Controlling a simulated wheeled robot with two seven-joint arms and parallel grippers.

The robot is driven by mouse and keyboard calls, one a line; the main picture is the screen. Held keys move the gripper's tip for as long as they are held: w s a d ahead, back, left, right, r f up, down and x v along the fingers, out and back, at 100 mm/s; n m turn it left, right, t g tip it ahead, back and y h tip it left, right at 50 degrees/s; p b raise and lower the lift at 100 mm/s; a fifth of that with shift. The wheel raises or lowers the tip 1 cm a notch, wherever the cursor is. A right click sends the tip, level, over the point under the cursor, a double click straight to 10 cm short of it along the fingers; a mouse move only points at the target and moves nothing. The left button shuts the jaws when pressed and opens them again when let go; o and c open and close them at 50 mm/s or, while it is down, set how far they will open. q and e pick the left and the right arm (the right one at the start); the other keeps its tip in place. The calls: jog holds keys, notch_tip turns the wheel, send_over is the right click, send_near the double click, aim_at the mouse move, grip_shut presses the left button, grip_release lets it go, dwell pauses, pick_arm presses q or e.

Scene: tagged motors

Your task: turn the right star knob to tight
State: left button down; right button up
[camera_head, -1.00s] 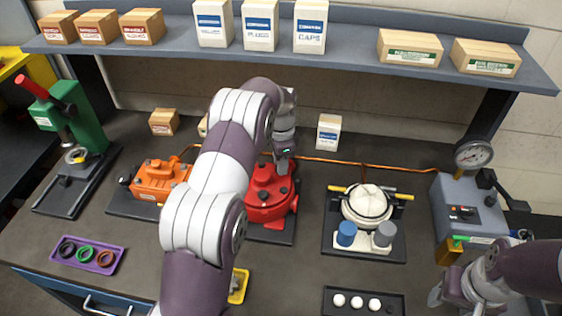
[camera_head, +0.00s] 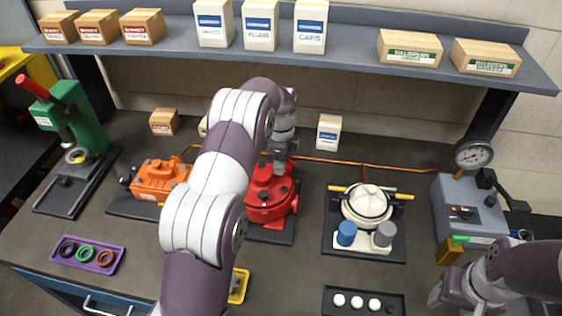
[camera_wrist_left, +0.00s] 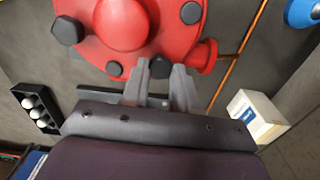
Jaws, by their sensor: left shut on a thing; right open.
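The red motor housing (camera_head: 268,205) stands on a dark plate in the middle of the bench, partly hidden by my left arm in the head view. In the left wrist view its red top (camera_wrist_left: 125,22) carries several dark star knobs. My left gripper (camera_wrist_left: 160,76) is shut on a dark star knob (camera_wrist_left: 160,67) at the housing's edge, beside a red side port. In the head view my left gripper (camera_head: 279,168) reaches down at the back of the housing. I cannot read any tight mark.
An orange motor (camera_head: 160,180) sits to the left and a white round unit (camera_head: 367,205) to the right. A grey gauge box (camera_head: 468,208) stands near my right arm. A black tray with white balls (camera_head: 330,311) lies in front. A copper pipe (camera_head: 330,160) runs behind.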

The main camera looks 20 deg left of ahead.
pick_arm(q)
jog(key=shift+w+a+r, duration=0.15)
jog(key=shift+w+r, duration=0.05)
jog(key=shift+r, duration=0.1)
jog(key=c, duration=0.8)
grip_release()
jog(key=shift+c, duration=0.2)
jog(key=shift+s+f, duration=0.15)
notch_tip(320, 180, up, 13)
jog(key=p, duration=1)
jog(key=shift+f, duration=0.2)
